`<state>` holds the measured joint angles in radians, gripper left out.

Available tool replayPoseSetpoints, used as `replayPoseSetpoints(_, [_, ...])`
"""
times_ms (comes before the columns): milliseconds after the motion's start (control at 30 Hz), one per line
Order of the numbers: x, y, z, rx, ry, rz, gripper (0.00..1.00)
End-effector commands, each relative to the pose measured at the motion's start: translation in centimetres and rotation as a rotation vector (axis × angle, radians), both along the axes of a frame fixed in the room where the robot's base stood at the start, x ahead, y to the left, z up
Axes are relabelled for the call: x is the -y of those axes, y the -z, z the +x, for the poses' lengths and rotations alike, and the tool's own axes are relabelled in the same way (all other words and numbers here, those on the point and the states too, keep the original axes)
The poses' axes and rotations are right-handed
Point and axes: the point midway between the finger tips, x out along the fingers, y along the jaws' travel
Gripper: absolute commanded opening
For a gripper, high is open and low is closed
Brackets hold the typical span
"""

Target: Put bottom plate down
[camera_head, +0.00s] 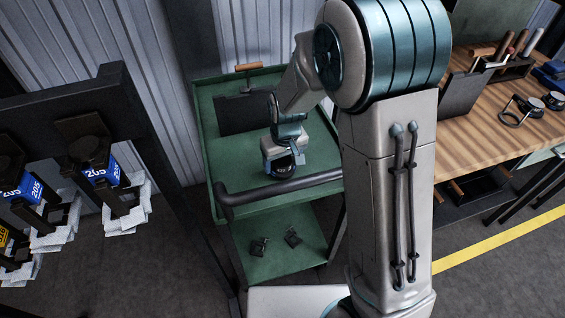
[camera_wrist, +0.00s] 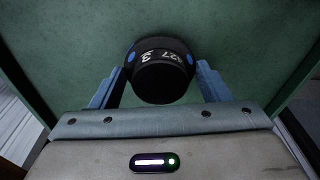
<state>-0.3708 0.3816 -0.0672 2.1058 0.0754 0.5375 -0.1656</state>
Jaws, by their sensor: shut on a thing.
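The bottom plate (camera_wrist: 160,78) is a black round part with white markings and blue spots at its sides. In the wrist view it sits between the two blue-grey fingers of my gripper (camera_wrist: 160,66), which is shut on it. In the head view, my gripper (camera_head: 283,153) is over the top tray of the green cart (camera_head: 317,152), with the dark plate (camera_head: 284,172) low beneath it. I cannot tell whether the plate touches the tray. My gripper hides part of the plate in the head view.
A black panel (camera_head: 238,114) stands at the back of the tray, near a wooden handle (camera_head: 249,67). A dark bar (camera_head: 280,187) crosses the cart's front. Small dark parts (camera_head: 292,237) lie on the lower shelf. A wooden workbench (camera_head: 480,125) is at right, a rack (camera_head: 75,110) at left.

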Motion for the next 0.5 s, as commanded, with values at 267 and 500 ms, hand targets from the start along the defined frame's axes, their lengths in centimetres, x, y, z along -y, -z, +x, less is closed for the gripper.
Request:
replayPoseSetpoints(267, [0.0, 1.4, 0.1, 0.005, 0.0, 0.001, 0.38])
replayPoseSetpoints(500, [0.0, 1.7, 0.1, 0.004, 0.0, 0.001, 0.38])
